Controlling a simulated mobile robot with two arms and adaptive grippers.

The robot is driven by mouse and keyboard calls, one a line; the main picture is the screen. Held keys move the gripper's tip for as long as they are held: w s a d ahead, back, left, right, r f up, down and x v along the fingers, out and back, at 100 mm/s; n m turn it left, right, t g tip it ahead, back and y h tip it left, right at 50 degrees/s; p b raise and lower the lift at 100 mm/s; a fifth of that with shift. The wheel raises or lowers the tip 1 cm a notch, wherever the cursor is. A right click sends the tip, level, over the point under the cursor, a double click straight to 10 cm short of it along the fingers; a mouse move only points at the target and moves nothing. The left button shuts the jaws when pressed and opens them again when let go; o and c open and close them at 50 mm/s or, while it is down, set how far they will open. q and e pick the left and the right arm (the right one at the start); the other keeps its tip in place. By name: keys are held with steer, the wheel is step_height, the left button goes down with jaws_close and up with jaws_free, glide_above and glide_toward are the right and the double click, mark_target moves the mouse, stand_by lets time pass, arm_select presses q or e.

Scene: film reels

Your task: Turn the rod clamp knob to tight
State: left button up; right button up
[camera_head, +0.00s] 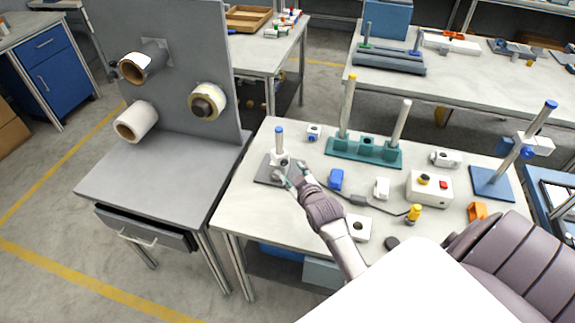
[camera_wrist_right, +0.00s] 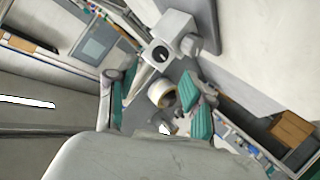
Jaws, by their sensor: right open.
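A small white clamp (camera_head: 281,158) with a dark round part sits low on this rod. My right gripper (camera_head: 290,174) is open just in front of the clamp, its green-padded fingers apart. In the right wrist view the open gripper (camera_wrist_right: 158,105) has a pale block with a dark hole (camera_wrist_right: 176,28) beyond its fingertips, and a round grey knob (camera_wrist_right: 190,45) sticks out of it. My left gripper is out of view.
A teal rack (camera_head: 365,151) with upright posts stands behind. A blue block (camera_head: 336,179), white blocks and a control box (camera_head: 429,188) lie to the right. A grey panel (camera_head: 175,60) with film rolls stands left. A second rod stand (camera_head: 494,183) is at far right.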

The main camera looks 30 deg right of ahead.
mark_target(285, 164)
steer(key=x, duration=0.4)
steer(key=shift+w+f, duration=0.1)
steer(key=shift+w, duration=0.25)
steer(key=shift+w+d+f, duration=0.25)
steer(key=shift+w, duration=0.35)
steer(key=shift+c, duration=0.3)
steer(key=c, duration=0.8)
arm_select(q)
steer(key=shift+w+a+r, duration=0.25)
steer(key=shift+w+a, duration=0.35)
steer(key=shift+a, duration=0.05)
arm_select(e)
jaws_close()
